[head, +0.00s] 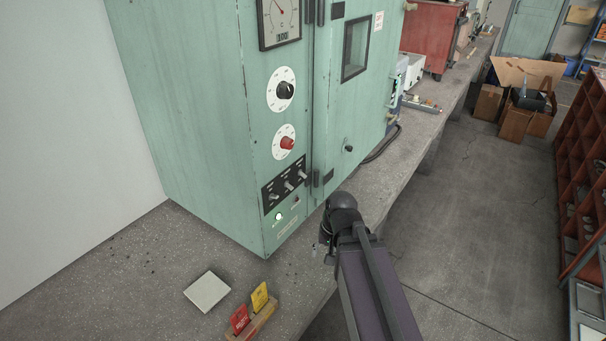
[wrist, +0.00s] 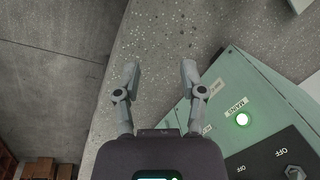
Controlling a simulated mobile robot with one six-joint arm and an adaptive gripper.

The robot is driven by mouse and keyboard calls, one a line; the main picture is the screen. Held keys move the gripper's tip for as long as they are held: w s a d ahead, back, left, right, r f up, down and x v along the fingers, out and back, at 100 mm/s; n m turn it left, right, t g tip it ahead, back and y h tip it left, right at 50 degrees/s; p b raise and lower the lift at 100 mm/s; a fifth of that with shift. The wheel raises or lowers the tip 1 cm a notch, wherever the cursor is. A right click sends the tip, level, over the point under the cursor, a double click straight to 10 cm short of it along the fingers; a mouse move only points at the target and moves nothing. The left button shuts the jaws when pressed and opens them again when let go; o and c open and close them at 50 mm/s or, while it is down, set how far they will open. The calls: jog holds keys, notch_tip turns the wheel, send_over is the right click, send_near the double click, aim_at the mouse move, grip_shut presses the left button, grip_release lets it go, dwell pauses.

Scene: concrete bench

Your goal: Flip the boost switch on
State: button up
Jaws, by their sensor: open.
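The green cabinet (head: 219,120) stands on the bench. Its black switch plate (head: 285,187) carries three metal toggle switches in a slanting row; their labels are too small to read in the head view, so I cannot tell which is boost. In the wrist view the black plate (wrist: 262,158) shows at lower right, with "OFF" markings and one toggle (wrist: 295,172) at the edge. My gripper (wrist: 160,72) is open and empty, fingers apart over the bench beside the cabinet. In the head view my gripper (head: 319,248) is partly hidden by my arm, right of the cabinet's lower corner.
A lit lamp (head: 278,216) is below the plate; it also shows in the wrist view (wrist: 242,119). Two round knobs (head: 285,90) (head: 287,143) sit above.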

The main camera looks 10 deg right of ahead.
jog(key=w+m+t+y+b, duration=0.2)
jog(key=w+m+y+b, duration=0.15)
jog(key=w+m, duration=0.2)
jog(key=m+t+y+b, duration=0.65)
jog(key=m+t, duration=0.35)
jog(key=m, duration=0.9)
send_near(306, 176)
jog(key=v, duration=0.4)
jog(key=shift+w+d+f+y+p, duration=0.1)
jog(key=shift+f+y+p, duration=0.2)
jog(key=shift+p, duration=0.1)
jog(key=shift+w+a+n, duration=0.1)
jog(key=shift+a+n, duration=0.1)
jog(key=shift+n, duration=0.05)
jog(key=shift+x, duration=6.75)
grip_shut()
